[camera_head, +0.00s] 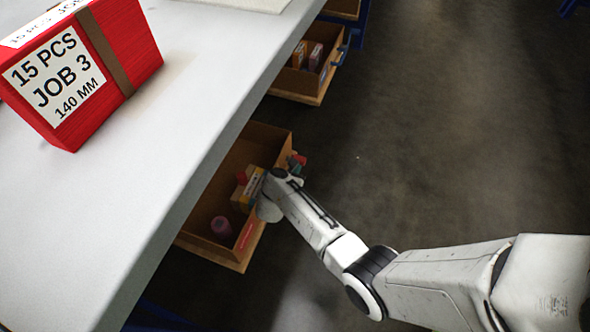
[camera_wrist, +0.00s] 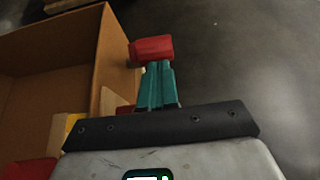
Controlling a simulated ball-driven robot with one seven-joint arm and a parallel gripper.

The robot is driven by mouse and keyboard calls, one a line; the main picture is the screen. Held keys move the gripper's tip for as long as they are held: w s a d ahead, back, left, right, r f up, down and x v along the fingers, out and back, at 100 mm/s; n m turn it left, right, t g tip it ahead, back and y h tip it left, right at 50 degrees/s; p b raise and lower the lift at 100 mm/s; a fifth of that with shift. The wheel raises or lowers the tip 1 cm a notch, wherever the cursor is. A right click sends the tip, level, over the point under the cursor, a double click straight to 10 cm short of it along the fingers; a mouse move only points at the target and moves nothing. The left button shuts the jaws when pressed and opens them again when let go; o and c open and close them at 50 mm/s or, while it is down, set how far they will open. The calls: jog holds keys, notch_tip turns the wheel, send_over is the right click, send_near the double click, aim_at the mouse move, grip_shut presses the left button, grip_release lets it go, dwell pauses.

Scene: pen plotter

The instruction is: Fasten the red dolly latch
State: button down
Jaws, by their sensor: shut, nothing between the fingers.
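The red latch (camera_wrist: 151,49) shows in the wrist view beside the outer wall of a brown open box, with a dark grey base under it. In the head view it is a small red piece (camera_head: 299,159) at the box's right edge. My gripper (camera_wrist: 157,68) has teal fingers, closed together and empty. Their tips are right at the near side of the latch; whether they touch it I cannot tell. In the head view, my wrist hides most of the fingers and part of the box's right side. Whether the latch is fastened I cannot tell.
The brown box (camera_head: 209,205) holds a yellow carton (camera_head: 247,187) and a pink-purple bottle (camera_head: 221,227). A white table (camera_head: 130,190) carries a red stack labelled JOB 3 (camera_head: 85,65). Another box (camera_head: 300,75) stands farther back. The floor on the right is clear.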

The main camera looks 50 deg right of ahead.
aim_at(300, 158)
jog(key=shift+w+d+r+y+p, duration=0.1)
jog(key=shift+d+r+y+p, duration=0.05)
jog(key=shift+r+y+p, duration=0.3)
jog(key=d+r+y+p, duration=0.1)
jog(key=p, duration=0.1)
jog(key=r+g+p, duration=0.1)
jog(key=p, duration=0.2)
jog(key=shift+w+d+y, duration=0.3)
jog(key=shift+d+y, duration=0.05)
jog(key=shift+d, duration=0.05)
jog(key=d+y+p, duration=0.2)
jog(key=p, duration=0.1)
jog(key=shift+w+r+g, duration=0.3)
jog(key=shift+w+r, duration=0.1)
jog(key=w+d+g+y+b, duration=0.1)
jog(key=w+d+y+b, duration=0.1)
jog(key=d, duration=0.4)
jog(key=shift+w+d+b, duration=0.2)
jog(key=shift+d+b, duration=0.2)
jog(key=shift+r, duration=0.15)
